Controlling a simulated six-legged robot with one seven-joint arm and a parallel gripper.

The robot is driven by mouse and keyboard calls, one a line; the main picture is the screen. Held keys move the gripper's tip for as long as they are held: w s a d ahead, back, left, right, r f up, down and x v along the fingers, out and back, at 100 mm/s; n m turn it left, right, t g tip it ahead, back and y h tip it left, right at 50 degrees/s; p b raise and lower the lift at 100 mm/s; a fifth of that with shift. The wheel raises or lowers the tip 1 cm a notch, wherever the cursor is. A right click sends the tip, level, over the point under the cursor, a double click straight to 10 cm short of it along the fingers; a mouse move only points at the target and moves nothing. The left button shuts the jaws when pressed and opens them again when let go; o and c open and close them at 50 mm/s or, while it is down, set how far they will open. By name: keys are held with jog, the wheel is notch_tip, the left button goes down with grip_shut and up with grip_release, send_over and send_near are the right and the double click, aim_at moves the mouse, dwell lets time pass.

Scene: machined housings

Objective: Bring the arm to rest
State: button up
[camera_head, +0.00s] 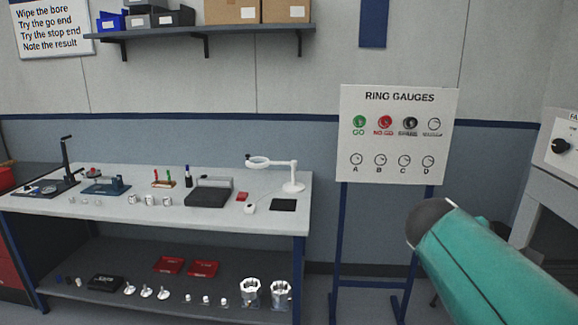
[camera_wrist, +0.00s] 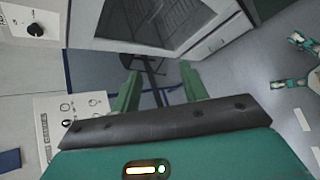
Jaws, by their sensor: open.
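My gripper (camera_wrist: 162,92) shows in the wrist view with its two green fingers apart and nothing between them. It is in the air, with the floor and a grey cabinet behind it. In the head view, a teal link of my arm reaches in from the lower right, in front of the ring gauge board's right leg. The gripper itself is not visible in the head view.
A workbench (camera_head: 125,206) with small metal parts and tools stands at the left; its lower shelf holds red trays (camera_head: 203,269) and housings. A ring gauge board (camera_head: 398,172) stands at the centre right. A grey machine (camera_head: 555,190) is at the far right. Floor shows between them.

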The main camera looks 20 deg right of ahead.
jog(key=w+a+f+m+t+y, duration=0.1)
jog(key=a+f+m+y, duration=0.3)
jog(key=a, duration=1.1)
jog(key=a+f+m+t+y, duration=0.4)
jog(key=a+f+y, duration=0.2)
jog(key=a, duration=0.9)
jog(key=shift+w+a+f+y, duration=0.3)
jog(key=shift+w+f+y, duration=0.1)
jog(key=shift+f, duration=0.2)
jog(key=shift+c, duration=0.8)
jog(key=shift+d, duration=0.1)
jog(key=shift+d, duration=0.15)
